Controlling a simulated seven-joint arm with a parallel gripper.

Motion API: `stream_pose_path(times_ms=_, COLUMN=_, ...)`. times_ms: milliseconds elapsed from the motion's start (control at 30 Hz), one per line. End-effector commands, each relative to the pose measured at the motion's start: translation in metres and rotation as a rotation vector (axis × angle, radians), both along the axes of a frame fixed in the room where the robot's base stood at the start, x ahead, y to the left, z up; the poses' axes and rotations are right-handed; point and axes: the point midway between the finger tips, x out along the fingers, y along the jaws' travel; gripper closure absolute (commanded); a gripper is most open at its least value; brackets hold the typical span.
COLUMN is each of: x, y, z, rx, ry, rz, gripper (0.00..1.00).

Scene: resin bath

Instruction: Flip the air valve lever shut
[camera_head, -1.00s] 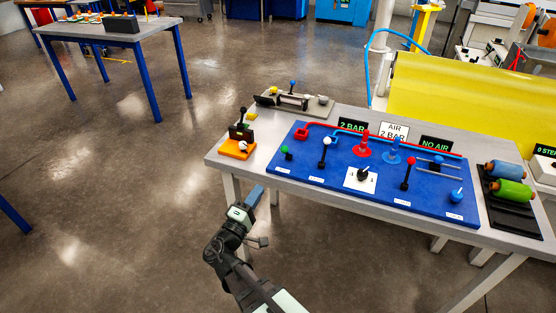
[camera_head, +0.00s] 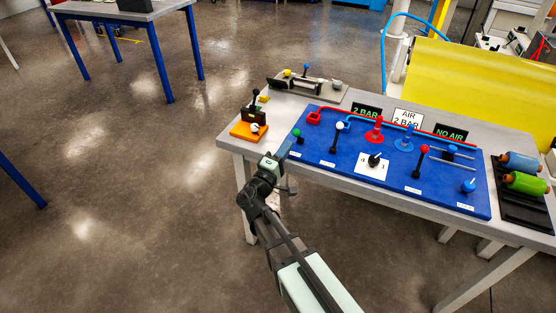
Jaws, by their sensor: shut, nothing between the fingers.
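A blue panel (camera_head: 325,172) lies on the grey table (camera_head: 262,112). It carries a lever with a white ball (camera_head: 340,126), a lever with a red ball (camera_head: 425,149), a black rotary knob on a white plate (camera_head: 374,160), a green knob (camera_head: 296,132) and a blue knob (camera_head: 468,185). The panel's small labels are too small to read, so I cannot tell which lever is the air valve. Both ball levers stand roughly upright. My gripper (camera_head: 283,150) is shut and empty at the panel's front left corner, close to the green knob.
Signs read "2 BAR" (camera_head: 367,112), "AIR 2 BAR" (camera_head: 408,117) and "NO AIR" (camera_head: 451,131). Red and blue pipes cross the panel's back. An orange block with a black lever (camera_head: 248,130) stands left of it. Green (camera_head: 525,183) and blue rolls lie right. A yellow sheet (camera_head: 485,90) is behind.

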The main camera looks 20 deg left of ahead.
Motion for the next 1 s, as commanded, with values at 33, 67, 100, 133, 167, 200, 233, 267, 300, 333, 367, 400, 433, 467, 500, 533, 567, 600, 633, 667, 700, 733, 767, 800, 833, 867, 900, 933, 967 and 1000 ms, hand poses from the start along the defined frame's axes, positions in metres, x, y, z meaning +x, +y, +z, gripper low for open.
stream_pose_path(times_ms=33, x=0.008, y=0.000, z=0.002, rx=0.000, ry=0.000, rz=-0.001, gripper=1.00)
stream_pose_path(times_ms=67, x=0.011, y=0.000, z=0.003, rx=0.000, ry=0.000, rz=-0.001, gripper=1.00)
stream_pose_path(times_ms=100, x=0.015, y=-0.001, z=0.004, rx=0.000, ry=0.000, rz=-0.001, gripper=1.00)
stream_pose_path(times_ms=133, x=0.017, y=-0.001, z=0.004, rx=0.000, ry=0.000, rz=-0.001, gripper=1.00)
stream_pose_path(times_ms=167, x=0.019, y=-0.002, z=0.005, rx=0.000, ry=0.000, rz=-0.001, gripper=1.00)
stream_pose_path(times_ms=200, x=0.021, y=-0.002, z=0.005, rx=0.000, ry=0.000, rz=-0.001, gripper=1.00)
stream_pose_path(times_ms=233, x=0.023, y=-0.002, z=0.006, rx=0.000, ry=0.000, rz=0.000, gripper=1.00)
stream_pose_path(times_ms=267, x=0.024, y=-0.002, z=0.006, rx=0.000, ry=0.000, rz=0.000, gripper=1.00)
stream_pose_path(times_ms=300, x=0.025, y=-0.002, z=0.006, rx=0.000, ry=0.000, rz=0.000, gripper=1.00)
stream_pose_path(times_ms=333, x=0.025, y=-0.003, z=0.006, rx=0.000, ry=0.001, rz=0.001, gripper=1.00)
stream_pose_path(times_ms=367, x=0.026, y=-0.003, z=0.006, rx=0.000, ry=0.001, rz=0.001, gripper=1.00)
stream_pose_path(times_ms=400, x=0.026, y=-0.003, z=0.007, rx=0.000, ry=0.001, rz=0.001, gripper=1.00)
stream_pose_path(times_ms=433, x=0.026, y=-0.003, z=0.007, rx=0.000, ry=0.001, rz=0.001, gripper=1.00)
stream_pose_path(times_ms=467, x=0.026, y=-0.003, z=0.007, rx=0.000, ry=0.001, rz=0.001, gripper=1.00)
stream_pose_path(times_ms=500, x=0.026, y=-0.003, z=0.007, rx=0.000, ry=0.001, rz=0.001, gripper=1.00)
stream_pose_path(times_ms=533, x=0.026, y=-0.003, z=0.007, rx=0.000, ry=0.001, rz=0.001, gripper=1.00)
stream_pose_path(times_ms=567, x=0.026, y=-0.003, z=0.007, rx=0.000, ry=0.001, rz=0.001, gripper=1.00)
stream_pose_path(times_ms=600, x=0.026, y=-0.003, z=0.007, rx=0.000, ry=0.001, rz=0.001, gripper=1.00)
stream_pose_path(times_ms=633, x=0.026, y=-0.003, z=0.006, rx=0.000, ry=0.001, rz=0.001, gripper=1.00)
stream_pose_path(times_ms=667, x=0.026, y=-0.003, z=0.007, rx=0.000, ry=0.001, rz=0.001, gripper=1.00)
stream_pose_path(times_ms=700, x=0.026, y=-0.003, z=0.007, rx=0.000, ry=0.001, rz=0.001, gripper=1.00)
stream_pose_path(times_ms=733, x=0.026, y=-0.003, z=0.007, rx=0.000, ry=0.002, rz=0.001, gripper=1.00)
stream_pose_path(times_ms=767, x=0.026, y=-0.003, z=0.007, rx=0.000, ry=0.004, rz=0.000, gripper=1.00)
stream_pose_path(times_ms=800, x=0.026, y=-0.003, z=0.007, rx=0.001, ry=0.008, rz=0.000, gripper=1.00)
stream_pose_path(times_ms=833, x=0.027, y=-0.003, z=0.008, rx=0.001, ry=0.012, rz=0.000, gripper=1.00)
stream_pose_path(times_ms=867, x=0.027, y=-0.003, z=0.008, rx=0.002, ry=0.017, rz=0.000, gripper=1.00)
stream_pose_path(times_ms=900, x=0.027, y=-0.003, z=0.009, rx=0.001, ry=0.025, rz=0.000, gripper=1.00)
stream_pose_path(times_ms=933, x=0.028, y=-0.003, z=0.010, rx=0.002, ry=0.033, rz=0.000, gripper=1.00)
stream_pose_path(times_ms=967, x=0.029, y=-0.003, z=0.012, rx=0.003, ry=0.043, rz=0.000, gripper=1.00)
stream_pose_path(times_ms=1000, x=0.030, y=-0.003, z=0.014, rx=0.002, ry=0.058, rz=0.001, gripper=1.00)
